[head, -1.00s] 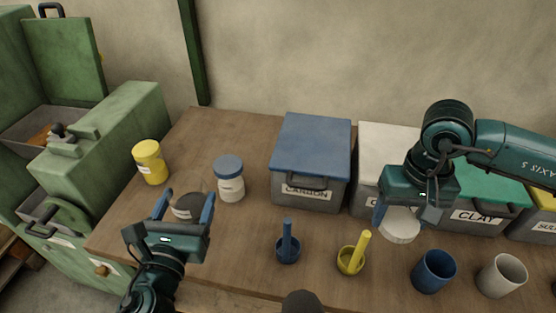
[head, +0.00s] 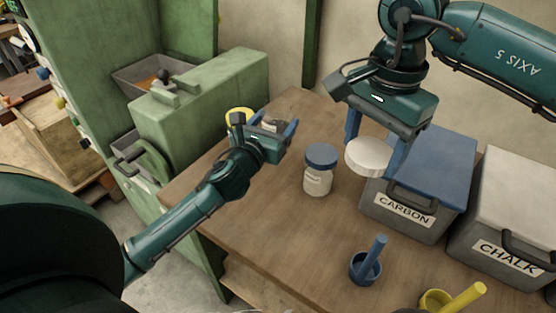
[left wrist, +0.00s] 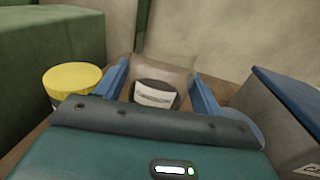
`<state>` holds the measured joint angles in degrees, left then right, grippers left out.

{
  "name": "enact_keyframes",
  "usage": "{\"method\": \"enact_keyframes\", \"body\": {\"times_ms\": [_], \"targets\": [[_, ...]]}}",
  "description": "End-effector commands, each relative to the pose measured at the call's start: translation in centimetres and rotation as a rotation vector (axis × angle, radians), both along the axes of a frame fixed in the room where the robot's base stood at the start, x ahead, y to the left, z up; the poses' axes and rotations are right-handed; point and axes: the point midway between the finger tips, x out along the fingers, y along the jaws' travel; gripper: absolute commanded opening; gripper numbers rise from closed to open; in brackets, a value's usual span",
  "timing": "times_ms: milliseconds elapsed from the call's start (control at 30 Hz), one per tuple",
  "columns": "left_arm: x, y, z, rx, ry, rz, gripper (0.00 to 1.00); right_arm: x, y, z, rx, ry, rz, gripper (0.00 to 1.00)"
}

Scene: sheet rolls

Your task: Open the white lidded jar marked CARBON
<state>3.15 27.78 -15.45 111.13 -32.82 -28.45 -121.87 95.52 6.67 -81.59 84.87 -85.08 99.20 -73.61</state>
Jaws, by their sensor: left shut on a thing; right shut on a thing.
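The clear jar (left wrist: 157,85) stands between my left fingers, with dark contents and a pale label too blurred to read. Its top shows no lid in the left wrist view. In the head view the jar (head: 272,125) is mostly hidden by my left gripper (head: 274,130), which is shut on it near the table's far left edge. My right gripper (head: 375,145) is shut on a round white lid (head: 368,157).
A blue-lidded jar (head: 319,172) stands between the two grippers. A yellow-lidded jar (left wrist: 72,80) is just left of my left gripper. A blue mortar (head: 364,267) is in front.

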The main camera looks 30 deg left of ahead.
Motion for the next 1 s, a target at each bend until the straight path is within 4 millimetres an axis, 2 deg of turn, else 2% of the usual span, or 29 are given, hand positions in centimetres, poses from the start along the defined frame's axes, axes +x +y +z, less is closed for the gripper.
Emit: {"method": "enact_keyframes", "body": {"times_ms": [33,100,267,500,967,1000], "targets": [[0.0,0.0,-1.6,-0.005,0.003,0.001,0.04,0.0,0.0,-0.7,0.000,0.000,0.000,0.38],[0.0,0.0,-2.7,-0.004,0.001,0.001,0.04,0.0,0.0,-1.1,0.000,0.000,0.001,0.38],[0.0,-0.1,-4.1,-0.002,-0.002,-0.001,0.04,0.0,-0.1,-1.5,0.000,0.000,0.002,0.38],[-0.1,-0.1,-7.4,-0.002,0.000,0.000,0.04,0.0,-0.1,-2.7,0.000,0.000,0.003,0.38],[-0.1,-0.1,-8.2,0.002,-0.002,-0.001,0.04,0.0,-0.1,-3.1,0.000,0.000,0.003,0.38],[-0.1,-0.1,-8.1,0.002,0.001,-0.001,0.71,0.0,-0.1,-3.0,0.001,0.000,0.003,0.38]]}}
